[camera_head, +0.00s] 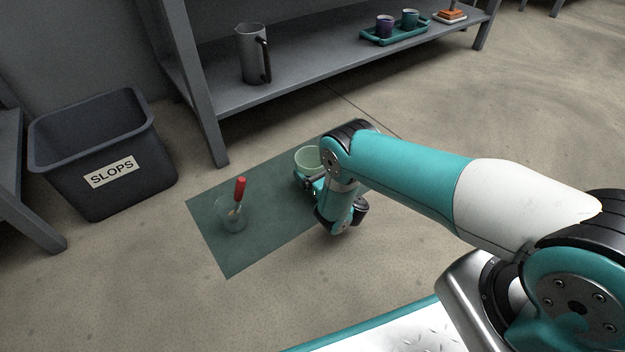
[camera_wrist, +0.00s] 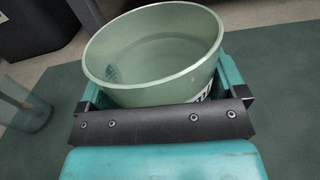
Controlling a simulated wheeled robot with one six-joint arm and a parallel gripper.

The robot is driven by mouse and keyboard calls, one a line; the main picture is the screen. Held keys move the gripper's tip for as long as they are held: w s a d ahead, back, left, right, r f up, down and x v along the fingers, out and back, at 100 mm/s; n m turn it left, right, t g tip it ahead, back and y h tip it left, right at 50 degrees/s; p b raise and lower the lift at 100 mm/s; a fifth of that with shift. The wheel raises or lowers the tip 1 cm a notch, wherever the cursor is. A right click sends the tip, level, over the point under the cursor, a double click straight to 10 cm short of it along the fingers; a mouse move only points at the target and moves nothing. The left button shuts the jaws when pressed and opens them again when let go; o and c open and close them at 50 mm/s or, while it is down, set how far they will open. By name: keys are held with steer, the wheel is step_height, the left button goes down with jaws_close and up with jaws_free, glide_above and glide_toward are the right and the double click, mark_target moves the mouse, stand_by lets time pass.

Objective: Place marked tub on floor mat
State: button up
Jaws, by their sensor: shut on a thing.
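The pale green tub (camera_head: 308,158) is at the floor mat (camera_head: 205,215), toward its right part, in the head view. In the wrist view the tub (camera_wrist: 155,55) is upright, its inside looks empty, and part of a dark-on-white marking shows low on its right side. My gripper (camera_head: 312,184) is shut on the tub, with a finger on each side of it in the wrist view (camera_wrist: 165,85). The dark green mat spreads below the tub. I cannot tell whether the tub's base touches the mat.
A clear container (camera_head: 232,213) with a red-handled tool stands on the mat's left part. A dark bin marked SLOPS (camera_head: 105,150) stands at left. A grey shelf (camera_head: 310,75) behind holds a metal jug (camera_head: 252,55) and a teal tray (camera_head: 397,38) with two cups. Floor in front is clear.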

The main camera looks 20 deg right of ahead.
step_height(320, 180, down, 3)
steer(key=shift+r+b, duration=0.2)
steer(key=shift+b, duration=0.55)
steer(key=shift+r, duration=0.15)
steer(key=o, duration=0.7)
steer(key=shift+s+r+p, duration=0.1)
steer(key=shift+r+p, duration=0.1)
steer(key=shift+p, duration=0.4)
steer(key=p, duration=0.1)
steer(key=s+p, duration=0.1)
steer(key=shift+d+r+p, duration=0.15)
steer(key=shift+d+p, duration=0.05)
steer(key=shift+p, duration=0.15)
steer(key=p+v, duration=0.9)
steer(key=p, duration=0.2)
steer(key=shift+s+p, duration=0.2)
steer(key=shift+p, duration=0.2)
steer(key=shift+s+d+f+p, duration=0.25)
steer(key=shift+s+f+p, duration=0.05)
steer(key=shift+s, duration=0.35)
